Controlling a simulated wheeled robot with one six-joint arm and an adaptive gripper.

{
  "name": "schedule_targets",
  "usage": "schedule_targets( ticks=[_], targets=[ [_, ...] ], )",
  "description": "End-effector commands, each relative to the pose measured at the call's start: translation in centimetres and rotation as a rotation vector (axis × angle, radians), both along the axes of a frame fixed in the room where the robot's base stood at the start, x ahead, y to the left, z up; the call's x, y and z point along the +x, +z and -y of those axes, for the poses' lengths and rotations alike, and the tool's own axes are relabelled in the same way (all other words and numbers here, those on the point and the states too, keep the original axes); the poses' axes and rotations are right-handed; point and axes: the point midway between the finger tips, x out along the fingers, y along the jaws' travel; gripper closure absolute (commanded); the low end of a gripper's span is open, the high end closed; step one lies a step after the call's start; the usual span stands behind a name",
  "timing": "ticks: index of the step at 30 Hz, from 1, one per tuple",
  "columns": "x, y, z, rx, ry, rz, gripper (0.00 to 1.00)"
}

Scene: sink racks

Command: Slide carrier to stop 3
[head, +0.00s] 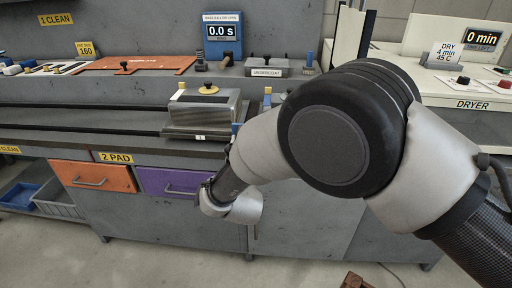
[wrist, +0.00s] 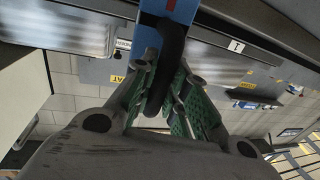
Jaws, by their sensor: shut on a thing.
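The carrier (head: 205,112) is a grey metal block on the long dark rail (head: 80,119), right of the 2 PAD label (head: 116,157). In the head view my arm reaches to the carrier's right end, where a small blue part shows; the fingers are mostly hidden. No stop 3 label is readable.
Orange (head: 95,176) and purple (head: 173,183) drawers are shut below the rail. An UNDERCOAT box (head: 267,67) and a 0.0 s display (head: 222,31) stand behind. The dryer (head: 470,75) is at right. The rail left of the carrier looks clear; my arm hides part of the right.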

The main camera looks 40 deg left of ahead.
Motion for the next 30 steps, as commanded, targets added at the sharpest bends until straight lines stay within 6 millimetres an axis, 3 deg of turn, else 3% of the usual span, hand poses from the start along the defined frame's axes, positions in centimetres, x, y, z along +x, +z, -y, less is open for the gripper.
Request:
schedule_targets(
  ticks=[6, 19, 20, 23, 30],
  targets=[
    [-0.8, -0.1, -1.2, -0.001, -0.001, 0.000, 1.00],
    [-0.9, -0.1, -1.4, -0.001, -0.001, 0.000, 1.00],
    [-0.9, -0.1, -1.4, -0.001, -0.001, 0.000, 0.80],
    [-0.9, -0.1, -1.4, -0.001, -0.001, 0.000, 0.63],
    [-0.9, 0.0, -1.4, -0.001, -0.001, 0.001, 0.63]
  ],
)
